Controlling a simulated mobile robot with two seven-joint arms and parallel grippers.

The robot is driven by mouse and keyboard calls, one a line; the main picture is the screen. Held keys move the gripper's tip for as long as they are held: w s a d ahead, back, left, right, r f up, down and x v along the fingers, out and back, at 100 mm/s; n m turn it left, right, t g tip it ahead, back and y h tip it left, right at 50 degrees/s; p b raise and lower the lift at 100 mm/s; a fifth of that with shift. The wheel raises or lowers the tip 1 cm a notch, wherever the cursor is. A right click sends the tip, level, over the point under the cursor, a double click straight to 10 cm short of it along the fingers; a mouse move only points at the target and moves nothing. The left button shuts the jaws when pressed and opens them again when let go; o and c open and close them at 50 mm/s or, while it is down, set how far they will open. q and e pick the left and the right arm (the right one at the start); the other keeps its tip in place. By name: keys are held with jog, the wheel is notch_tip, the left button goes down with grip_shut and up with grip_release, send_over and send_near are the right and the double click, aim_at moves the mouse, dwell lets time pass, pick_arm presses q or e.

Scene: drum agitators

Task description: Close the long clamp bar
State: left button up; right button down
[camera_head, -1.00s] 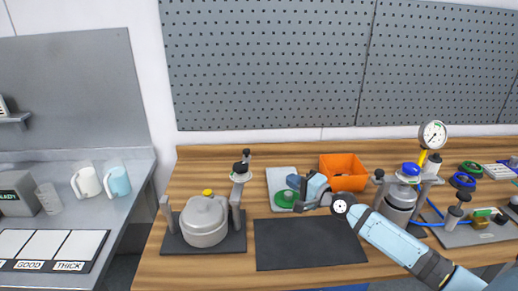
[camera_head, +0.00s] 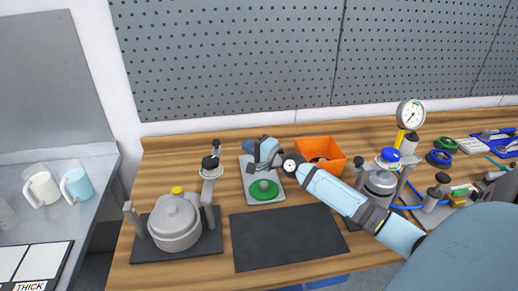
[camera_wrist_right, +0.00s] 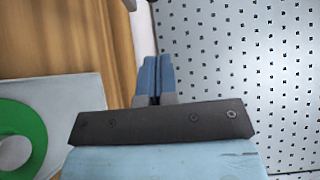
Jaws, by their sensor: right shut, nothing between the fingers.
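A grey lidded pot (camera_head: 174,222) stands on a dark base plate (camera_head: 205,243) between two grey posts at the left of the wooden table. A grey bar with a black knob (camera_head: 210,170) stands raised at the pot's right post; I take it for the long clamp bar, though I cannot tell its hinge clearly. It does not lie across the lid. My right gripper (camera_head: 252,149) is to the right of this bar and apart from it, by the back of a light grey board. In the wrist view its blue fingers (camera_wrist_right: 153,76) are together and empty. My left gripper is out of view.
A green ring (camera_head: 264,189) lies on the light grey board (camera_head: 249,173). An orange bin (camera_head: 334,166) stands right of it. A black mat (camera_head: 285,237) in front is bare. A second vessel (camera_head: 380,183) and a gauge (camera_head: 411,113) stand at right. A pegboard (camera_head: 230,60) rises behind.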

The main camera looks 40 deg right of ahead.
aim_at(221, 149)
jog(key=w+a+p, duration=0.2)
jog(key=w+a, duration=0.2)
jog(key=w, duration=0.1)
jog(key=shift+w, duration=0.1)
jog(key=w+a+n+y+b, duration=0.1)
jog(key=w+a+y+b, duration=0.1)
jog(key=b, duration=0.5)
jog(key=shift+g, duration=0.3)
jog(key=shift+r, duration=0.1)
